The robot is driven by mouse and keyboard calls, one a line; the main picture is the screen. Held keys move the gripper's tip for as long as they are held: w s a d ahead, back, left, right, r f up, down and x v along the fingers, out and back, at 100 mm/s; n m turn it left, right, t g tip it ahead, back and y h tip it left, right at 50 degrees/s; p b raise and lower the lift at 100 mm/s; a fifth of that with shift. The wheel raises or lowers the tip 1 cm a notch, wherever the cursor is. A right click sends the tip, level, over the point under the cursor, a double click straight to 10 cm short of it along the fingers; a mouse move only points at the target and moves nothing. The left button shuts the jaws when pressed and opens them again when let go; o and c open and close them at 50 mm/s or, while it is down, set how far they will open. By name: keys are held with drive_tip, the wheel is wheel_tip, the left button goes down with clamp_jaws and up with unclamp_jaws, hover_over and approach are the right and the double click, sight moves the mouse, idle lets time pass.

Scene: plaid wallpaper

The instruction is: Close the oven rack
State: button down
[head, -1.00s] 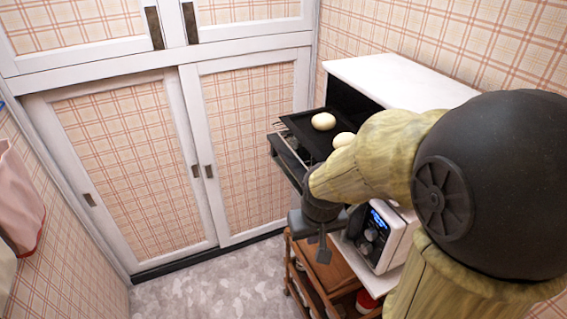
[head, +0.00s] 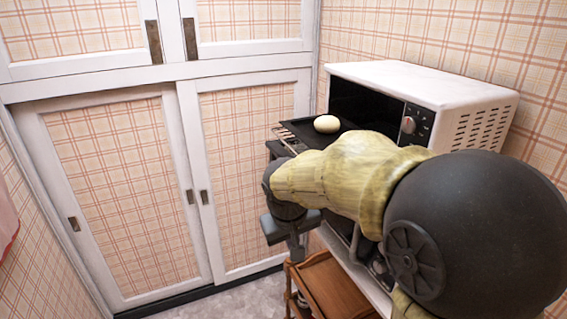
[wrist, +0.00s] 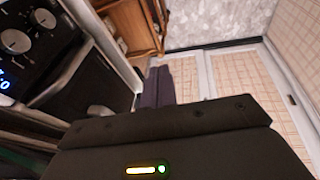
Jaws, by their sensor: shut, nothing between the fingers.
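Wire rack bars (head: 286,138) show at the tray's outer edge. My gripper (head: 298,250) is shut and empty, lower than the tray and out in front of the appliances. My arm hides part of the tray and the oven front. In the wrist view my shut fingers (wrist: 158,86) point toward the floor side, apart from the rack.
A lower appliance shows knobs (wrist: 43,18) and a metal handle (wrist: 78,80) close left of my gripper in the wrist view. A wooden trolley (head: 335,285) stands below. White sliding doors (head: 120,190) close the far side. Some floor (head: 230,300) is free.

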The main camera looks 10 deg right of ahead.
drive_tip(key=w+a+r+t+h, duration=0.1)
drive_tip(key=w+a+r, duration=0.2)
drive_tip(key=r, duration=0.8)
drive_tip(key=w+a+r+m+t+h, duration=0.1)
drive_tip(key=w+a+r+t+h, duration=0.1)
drive_tip(key=r, duration=0.9)
drive_tip(key=shift+w+a+r, duration=0.15)
drive_tip(key=shift+w+a, duration=0.7)
drive_tip(key=shift+a, duration=0.25)
drive_tip(key=w+d+f+p, duration=0.3)
drive_tip(key=w+d+f, duration=0.3)
drive_tip(key=d+f, duration=0.1)
drive_tip(key=shift+w+d, duration=0.15)
drive_tip(key=shift+d, duration=0.1)
drive_tip(key=shift+d, duration=0.1)
